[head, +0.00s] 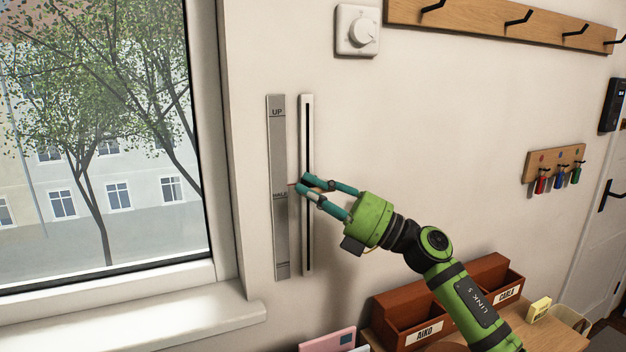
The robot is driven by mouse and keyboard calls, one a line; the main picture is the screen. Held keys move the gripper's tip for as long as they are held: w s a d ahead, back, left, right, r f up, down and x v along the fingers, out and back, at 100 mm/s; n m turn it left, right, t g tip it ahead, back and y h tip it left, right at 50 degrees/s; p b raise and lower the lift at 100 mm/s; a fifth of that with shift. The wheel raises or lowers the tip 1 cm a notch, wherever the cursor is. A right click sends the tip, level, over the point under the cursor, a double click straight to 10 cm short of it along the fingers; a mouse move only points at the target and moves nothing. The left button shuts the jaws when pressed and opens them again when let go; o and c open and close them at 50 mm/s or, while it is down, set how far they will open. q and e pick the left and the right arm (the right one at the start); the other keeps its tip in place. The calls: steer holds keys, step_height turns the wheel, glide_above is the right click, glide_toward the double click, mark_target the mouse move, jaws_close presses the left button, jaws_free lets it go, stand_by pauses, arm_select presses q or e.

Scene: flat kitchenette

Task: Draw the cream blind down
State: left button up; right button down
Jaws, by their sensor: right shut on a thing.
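My right gripper (304,185), with teal fingers on a green arm, is shut on the slider's knob at the wall. The knob is mostly hidden between the fingertips. The slider (307,120) is a white upright strip with a dark slot. Beside it on the left is a grey scale plate (278,150) marked UP at the top and HALF lower down; the bottom mark is too small to read. A thin red pointer lies just above the HALF mark. The window (100,150) shows clear glass with trees outside. No cream blind shows in the visible part. My left gripper is out of view.
A round dial (357,30) and a wooden hook rail (480,17) are above. A key rack (556,163) hangs to the right. Brown labelled boxes (410,318) stand on a table below my right arm. The wall around the slider is otherwise clear.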

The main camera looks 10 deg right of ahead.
step_height(320, 180, down, 14)
steer(key=b, duration=0.8)
steer(key=shift+r, duration=0.1)
steer(key=c, duration=1.1)
jaws_free()
steer(key=v, duration=1.2)
